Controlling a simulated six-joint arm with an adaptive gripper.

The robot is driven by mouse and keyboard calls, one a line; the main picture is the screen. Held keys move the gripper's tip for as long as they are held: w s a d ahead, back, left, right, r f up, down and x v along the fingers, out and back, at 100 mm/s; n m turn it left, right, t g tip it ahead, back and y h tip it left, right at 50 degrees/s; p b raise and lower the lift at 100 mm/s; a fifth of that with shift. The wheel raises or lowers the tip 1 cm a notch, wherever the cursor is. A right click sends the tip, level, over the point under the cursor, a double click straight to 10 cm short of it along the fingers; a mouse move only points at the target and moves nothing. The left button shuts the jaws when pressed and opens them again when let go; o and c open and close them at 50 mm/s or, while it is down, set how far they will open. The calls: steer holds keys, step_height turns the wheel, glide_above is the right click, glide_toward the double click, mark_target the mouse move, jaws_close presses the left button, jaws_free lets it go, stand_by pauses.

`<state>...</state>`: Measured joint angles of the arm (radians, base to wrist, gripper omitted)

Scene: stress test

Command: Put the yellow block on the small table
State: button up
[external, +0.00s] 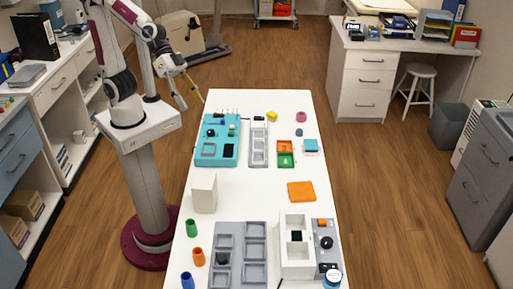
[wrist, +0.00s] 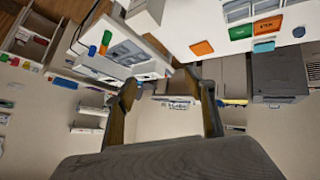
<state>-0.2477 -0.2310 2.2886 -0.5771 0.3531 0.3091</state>
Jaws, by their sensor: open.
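A small yellow block (external: 272,115) lies near the far end of the long white table (external: 258,184), right of the teal board (external: 217,140). I cannot tell which thing is meant by the small table; an upright white piece (external: 204,194) stands on the long table's left side. My gripper (external: 191,101) is in the air at the table's far left edge, left of the yellow block and apart from it. In the wrist view my gripper (wrist: 168,95) has its two fingers spread with nothing between them. I cannot make out the yellow block there.
A grey slotted tray (external: 257,145), orange and green squares (external: 285,152), a pink round piece (external: 301,116) and a flat orange square (external: 301,191) lie on the table. Grey trays (external: 238,255), cups and a white box (external: 297,262) fill the near end. The table's middle has free room.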

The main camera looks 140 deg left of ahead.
steer(key=w+a+f+n+y, duration=0.35)
steer(key=w+a, duration=0.35)
steer(key=a, duration=0.4)
steer(key=n+g+y, duration=0.6)
steer(key=n+g, duration=0.3)
steer(key=n, duration=0.1)
glide_above(272, 113)
steer(key=d, duration=0.5)
steer(key=f, duration=2.1)
steer(key=shift+w+d+f, duration=0.2)
steer(key=shift+w, duration=0.1)
steer(key=shift+s+f, duration=0.1)
steer(key=shift+x, duration=1.3)
